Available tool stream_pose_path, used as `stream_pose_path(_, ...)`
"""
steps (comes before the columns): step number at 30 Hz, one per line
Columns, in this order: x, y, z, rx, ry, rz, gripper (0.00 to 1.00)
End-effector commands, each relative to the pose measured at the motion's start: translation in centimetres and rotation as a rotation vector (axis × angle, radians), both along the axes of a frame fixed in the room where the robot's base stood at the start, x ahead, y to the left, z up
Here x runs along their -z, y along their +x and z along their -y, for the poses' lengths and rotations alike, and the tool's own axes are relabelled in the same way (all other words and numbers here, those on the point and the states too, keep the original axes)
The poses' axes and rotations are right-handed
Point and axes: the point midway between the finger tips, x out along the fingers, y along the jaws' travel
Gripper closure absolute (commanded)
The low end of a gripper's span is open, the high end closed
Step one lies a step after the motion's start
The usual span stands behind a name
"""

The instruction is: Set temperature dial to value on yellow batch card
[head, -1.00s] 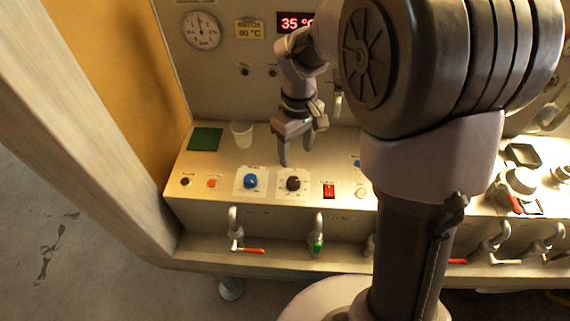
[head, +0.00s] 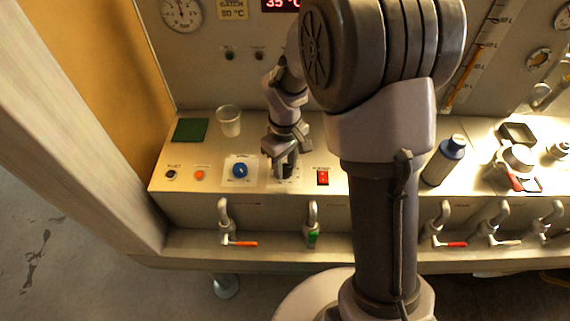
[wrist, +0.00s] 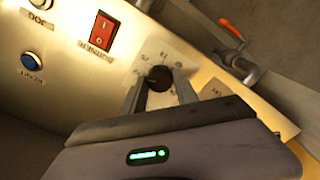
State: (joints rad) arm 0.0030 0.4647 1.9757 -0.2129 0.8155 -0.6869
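The yellow batch card (head: 232,10) on the back panel reads 80 °C. The red digital display (head: 281,4) beside it shows 35 °C, partly cut off by the picture's top edge. The black temperature dial (wrist: 159,78) sits on a pale scale plate with printed numbers, too small to read surely. My gripper (head: 284,172) points down over the dial and hides most of it in the head view. In the wrist view my gripper's fingers (wrist: 160,88) stand apart, one on each side of the dial's knob. Whether both touch the knob is unclear.
A blue knob (head: 240,170) is left of the dial and a red rocker switch (head: 323,177) is right. A cup (head: 229,121) and green pad (head: 190,130) stand behind. A bottle (head: 444,161) stands further right. Valves with coloured handles (head: 240,243) line the front below.

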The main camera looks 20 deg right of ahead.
Motion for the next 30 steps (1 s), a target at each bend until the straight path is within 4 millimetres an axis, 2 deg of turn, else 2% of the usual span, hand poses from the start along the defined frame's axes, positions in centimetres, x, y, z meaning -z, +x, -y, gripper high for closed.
stream_pose_path(1, -0.01, 0.00, 0.00, 0.000, 0.000, 0.000, 0.90)
stream_pose_path(3, -0.01, 0.00, 0.00, 0.000, 0.000, 0.000, 1.00)
stream_pose_path(14, -0.01, 0.00, 0.00, 0.069, 0.000, 0.000, 1.00)
stream_pose_path(30, 0.02, 0.00, 0.01, 0.533, 0.000, 0.000, 1.00)
